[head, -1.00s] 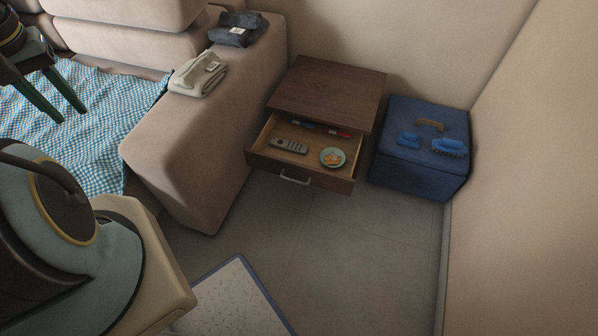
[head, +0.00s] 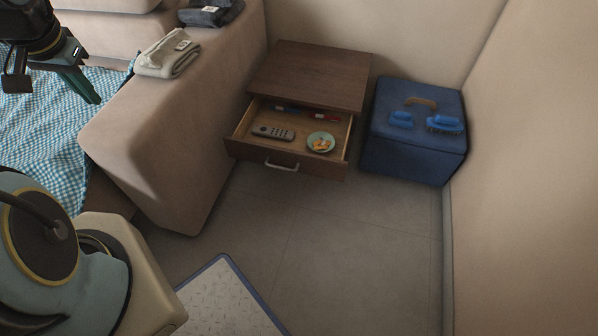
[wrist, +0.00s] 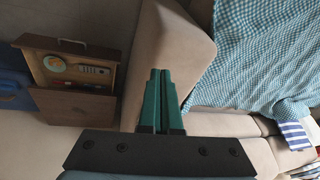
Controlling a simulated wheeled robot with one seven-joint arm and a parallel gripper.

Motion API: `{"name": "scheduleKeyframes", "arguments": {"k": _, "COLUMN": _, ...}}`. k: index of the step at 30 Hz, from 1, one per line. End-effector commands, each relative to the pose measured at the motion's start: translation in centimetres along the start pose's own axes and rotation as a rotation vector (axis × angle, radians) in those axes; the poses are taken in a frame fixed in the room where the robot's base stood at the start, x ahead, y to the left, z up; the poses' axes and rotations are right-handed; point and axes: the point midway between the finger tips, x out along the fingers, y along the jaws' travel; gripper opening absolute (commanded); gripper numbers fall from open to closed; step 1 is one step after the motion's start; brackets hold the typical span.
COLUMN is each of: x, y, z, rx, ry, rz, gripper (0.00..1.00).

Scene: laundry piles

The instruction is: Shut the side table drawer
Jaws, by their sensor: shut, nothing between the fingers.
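The wooden side table (head: 312,74) stands against the back wall, right of the sofa. Its drawer (head: 250,152) is pulled out toward me, with a metal handle (head: 282,166) on its front. A grey remote (head: 273,132) and a small green dish (head: 321,142) with orange pieces lie in the drawer. In the wrist view the drawer (wrist: 68,48) shows upside down at the left. My gripper (head: 93,99) is shut and empty over the sofa seat, well left of the drawer and apart from it; its green fingers also show in the wrist view (wrist: 160,75).
The sofa arm (head: 165,140), with a folded beige cloth (head: 165,58) and a dark one (head: 210,12) on it, lies between my gripper and the table. A blue box (head: 410,160) with brushes stands right of the table. The floor (head: 335,225) before the drawer is clear.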

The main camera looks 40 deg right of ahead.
Motion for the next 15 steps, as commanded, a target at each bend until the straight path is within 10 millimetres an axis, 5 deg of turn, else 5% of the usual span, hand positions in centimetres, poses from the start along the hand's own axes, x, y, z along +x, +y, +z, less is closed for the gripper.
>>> {"name": "scheduleKeyframes", "arguments": {"k": 1, "x": 3.6, "y": 1.6, "z": -0.3, "rx": 0.084, "ry": 0.023, "rz": 0.007, "gripper": 0.0}}
{"name": "scheduleKeyframes", "arguments": {"k": 8, "x": 11.7, "y": 8.4, "z": -3.7, "rx": 0.476, "ry": 0.162, "rz": 0.047, "gripper": 0.0}}
{"name": "scheduleKeyframes", "arguments": {"k": 15, "x": 19.4, "y": 17.9, "z": -5.6, "rx": 0.871, "ry": 0.324, "rz": 0.128, "gripper": 0.0}}
